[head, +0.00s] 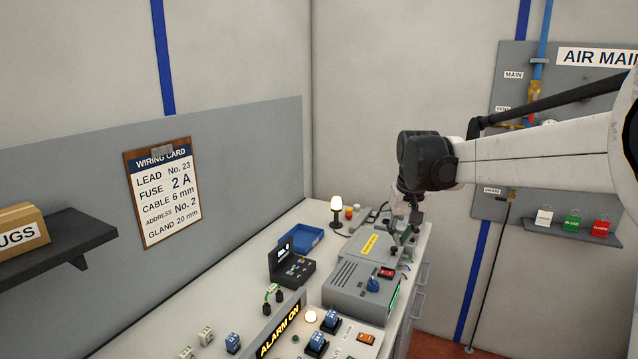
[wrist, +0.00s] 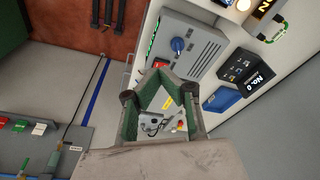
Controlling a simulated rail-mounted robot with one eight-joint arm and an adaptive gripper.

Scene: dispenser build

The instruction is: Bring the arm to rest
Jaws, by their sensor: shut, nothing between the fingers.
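My gripper (head: 408,212) hangs below the end of my white arm in the head view, over the far end of the bench. In the wrist view its green-lined fingers (wrist: 160,70) meet at the tips, shut and empty. Seen past the fingers is the grey machine with a yellow label (head: 368,246) on the bench. In the head view the gripper overlaps the far part of this machine; I cannot tell the exact gap between them.
A grey box with a blue knob (head: 373,284) stands nearer on the bench, by a black device (head: 290,268) and a blue tray (head: 301,240). A small lit lamp (head: 336,206) stands near the wall. The air main board (head: 520,75) is at the right.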

